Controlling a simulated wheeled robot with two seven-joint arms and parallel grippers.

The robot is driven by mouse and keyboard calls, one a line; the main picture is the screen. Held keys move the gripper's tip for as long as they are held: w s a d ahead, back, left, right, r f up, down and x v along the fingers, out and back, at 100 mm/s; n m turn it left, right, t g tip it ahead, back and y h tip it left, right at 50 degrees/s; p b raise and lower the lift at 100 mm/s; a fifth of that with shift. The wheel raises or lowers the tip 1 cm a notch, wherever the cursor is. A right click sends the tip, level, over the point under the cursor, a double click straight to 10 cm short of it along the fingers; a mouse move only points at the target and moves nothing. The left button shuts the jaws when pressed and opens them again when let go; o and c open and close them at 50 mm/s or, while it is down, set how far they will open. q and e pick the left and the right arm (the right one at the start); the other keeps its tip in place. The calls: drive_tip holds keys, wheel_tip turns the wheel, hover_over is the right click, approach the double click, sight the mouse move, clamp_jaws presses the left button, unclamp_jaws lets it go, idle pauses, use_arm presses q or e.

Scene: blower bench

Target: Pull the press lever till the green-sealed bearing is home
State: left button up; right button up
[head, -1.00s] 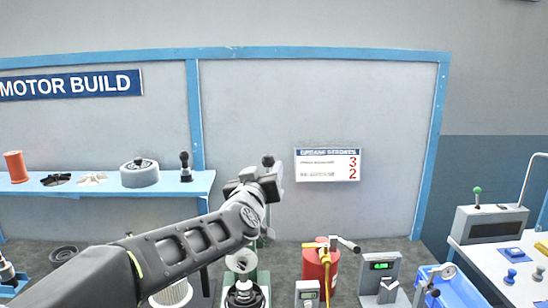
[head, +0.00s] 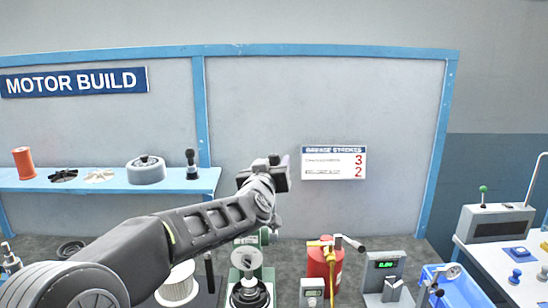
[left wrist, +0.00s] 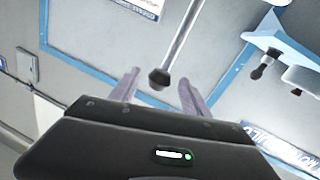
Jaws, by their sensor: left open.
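The press (head: 243,259) is a green stand on the bench, partly hidden behind my left arm. Its lever shows in the left wrist view as a thin metal rod ending in a dark knob (left wrist: 159,79). My left gripper (head: 268,174) is raised above the press. It is open, and in the left wrist view its two pale fingers stand on either side of the knob, with gaps showing; I cannot tell the depth between them. In the head view the gripper hides most of the lever. I cannot make out the green-sealed bearing. My right gripper is not in view.
A red cylinder with a yellow fitting (head: 319,264) and a grey gauge with a green display (head: 384,268) stand right of the press. A blue bin (head: 455,287) is further right. A blue shelf (head: 105,181) holds motor parts at left. A white strokes sign (head: 333,163) hangs behind.

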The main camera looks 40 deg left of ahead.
use_arm(q)
drive_tip(key=shift+p+x, duration=0.3)
drive_tip(key=shift+x, duration=1.1)
clamp_jaws()
idle(0.4)
